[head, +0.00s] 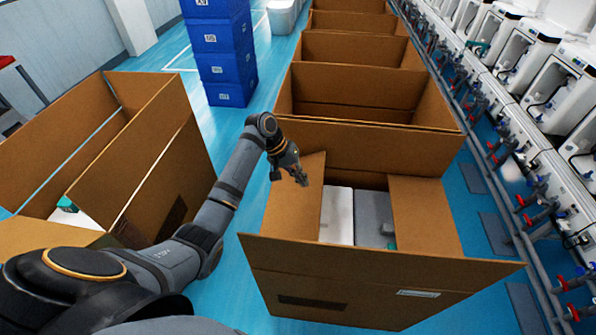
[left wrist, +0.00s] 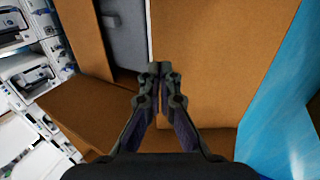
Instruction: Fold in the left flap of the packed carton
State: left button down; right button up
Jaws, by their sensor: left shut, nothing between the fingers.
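The packed carton (head: 350,285) stands open in the centre of the head view. Its left flap (head: 292,205) leans inward over the left part of the opening; its exact angle is hard to tell. The right flap (head: 425,215) also lies inward. Between them show a white item (head: 338,213) and a grey item (head: 373,218). My left gripper (head: 304,180) is shut and empty, at the left flap near its inner edge; contact is unclear. In the left wrist view the shut fingertips (left wrist: 160,70) are beside the broad brown flap (left wrist: 220,65), with a grey item (left wrist: 123,35) beyond. My right gripper is not visible.
Open cartons (head: 365,95) line up behind the packed one. Another open carton (head: 165,170) stands at left. Blue crates (head: 222,60) are stacked at the back. Blue floor lies between the cartons.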

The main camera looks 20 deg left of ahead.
aim_at(317, 199)
pick_arm(q)
jog(key=x, duration=0.6)
jog(key=shift+d+f+p, duration=0.15)
jog(key=shift+d+p, duration=0.05)
jog(key=shift+p, duration=0.2)
jog(key=shift+d+f, duration=0.15)
jog(key=shift+f, duration=0.2)
jog(key=shift+w+d+f, duration=0.1)
jog(key=shift+f, duration=0.2)
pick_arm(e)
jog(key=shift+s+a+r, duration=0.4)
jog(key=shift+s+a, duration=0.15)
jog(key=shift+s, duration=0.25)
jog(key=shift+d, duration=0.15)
pick_arm(q)
jog(key=shift+f, duration=0.1)
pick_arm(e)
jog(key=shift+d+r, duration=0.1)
